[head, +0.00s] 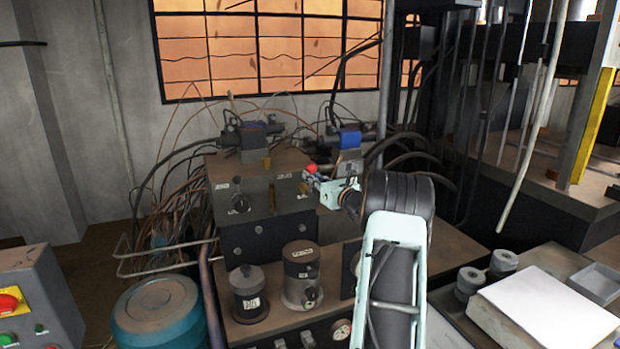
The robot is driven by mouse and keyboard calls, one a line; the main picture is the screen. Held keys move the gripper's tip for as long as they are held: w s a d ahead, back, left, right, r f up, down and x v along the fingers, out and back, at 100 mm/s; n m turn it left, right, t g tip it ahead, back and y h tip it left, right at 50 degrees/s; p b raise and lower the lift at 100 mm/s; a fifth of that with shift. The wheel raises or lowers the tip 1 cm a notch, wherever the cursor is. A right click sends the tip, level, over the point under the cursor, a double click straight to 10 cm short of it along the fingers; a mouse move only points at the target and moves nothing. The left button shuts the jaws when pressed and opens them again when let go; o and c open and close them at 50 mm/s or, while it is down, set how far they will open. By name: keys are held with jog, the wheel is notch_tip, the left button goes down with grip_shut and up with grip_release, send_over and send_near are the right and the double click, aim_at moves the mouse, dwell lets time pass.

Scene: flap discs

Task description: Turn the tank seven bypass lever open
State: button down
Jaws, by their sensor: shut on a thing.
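My gripper (316,181) is at the right side of a dark valve block (258,190) in the middle of the head view. It is shut on a small lever with a red tip (311,169). The red tip shows just above the fingers; the rest of the lever is hidden by the gripper. My pale green arm comes up from the lower right and covers what lies behind it. Small labels on the block are too blurred to read, so I cannot tell which tank the lever serves.
Two cylindrical units (301,275) stand in front. A teal drum (157,313) and a control box with a red button (9,302) are at the lower left. A white sheet (552,310) lies right.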

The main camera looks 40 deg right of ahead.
jog(key=s+d+f+m+t+h+p, duration=0.1)
jog(key=d+f+m+h, duration=0.2)
jog(key=m, duration=1.4)
jog(key=shift+s+d+f+m+t+h+p, duration=0.35)
jog(key=shift+d+f, duration=0.75)
jog(key=shift+d, duration=0.4)
jog(key=shift+w, duration=0.1)
jog(key=c, duration=2.1)
grip_release()
jog(key=shift+f, duration=0.15)
notch_tip(320, 180, up, 10)
